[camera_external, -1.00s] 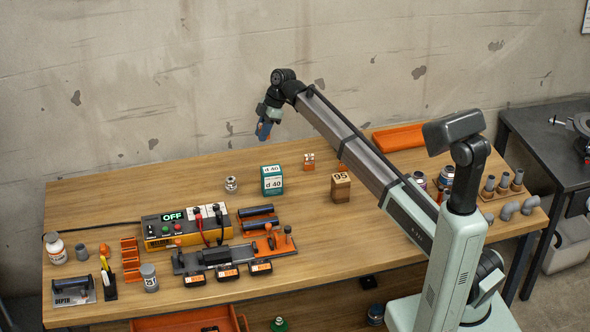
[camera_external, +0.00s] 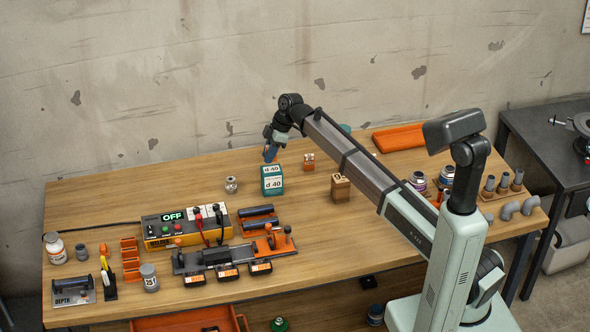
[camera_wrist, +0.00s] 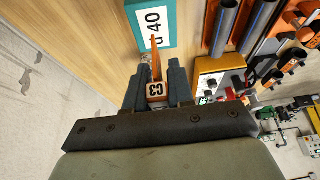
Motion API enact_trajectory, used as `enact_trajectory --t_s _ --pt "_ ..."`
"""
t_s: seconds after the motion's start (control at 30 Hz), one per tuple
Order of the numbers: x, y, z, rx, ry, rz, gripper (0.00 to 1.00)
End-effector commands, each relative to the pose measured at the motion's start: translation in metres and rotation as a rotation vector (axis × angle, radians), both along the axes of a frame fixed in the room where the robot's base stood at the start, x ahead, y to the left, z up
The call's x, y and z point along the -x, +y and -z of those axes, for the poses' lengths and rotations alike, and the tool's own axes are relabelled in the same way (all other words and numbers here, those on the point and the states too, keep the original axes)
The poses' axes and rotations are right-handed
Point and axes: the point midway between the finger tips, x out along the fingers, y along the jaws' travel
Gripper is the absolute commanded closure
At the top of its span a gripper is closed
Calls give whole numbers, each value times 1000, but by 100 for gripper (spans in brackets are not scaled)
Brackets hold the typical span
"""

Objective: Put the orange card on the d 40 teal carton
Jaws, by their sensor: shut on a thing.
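My gripper (camera_external: 270,155) is above the table, at the upper edge of the d 40 teal carton in the outside view. In the wrist view my gripper (camera_wrist: 156,75) is shut on the orange card (camera_wrist: 155,62), seen nearly edge-on as a thin orange strip with a white end marked C3 between the fingers. The teal carton (camera_external: 272,182) stands upright on the table with white d 40 labels. It also shows beyond the fingertips in the wrist view (camera_wrist: 171,12), and the card overlaps its label there. Whether card and carton touch cannot be told.
A small orange-and-white block (camera_external: 309,161) and a wooden block (camera_external: 340,189) stand right of the carton. A metal fitting (camera_external: 231,185) stands to its left. The yellow control box (camera_external: 187,227) and dark pipes (camera_external: 258,211) lie in front. The table behind the fitting is clear.

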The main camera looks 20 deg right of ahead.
Motion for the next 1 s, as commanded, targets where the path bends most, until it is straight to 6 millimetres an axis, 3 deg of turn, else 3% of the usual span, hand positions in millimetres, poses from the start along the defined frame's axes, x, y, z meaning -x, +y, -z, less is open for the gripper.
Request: enact_trajectory --t_s 0.2,0.63,0.67,0.9,1.0 --pt "1 0 26 0 1 1 100" --pt "0 0 31 0 0 0 100" --pt "0 0 31 0 0 0 75" --pt "0 0 31 0 0 0 52" --pt "0 0 31 0 0 0 52"
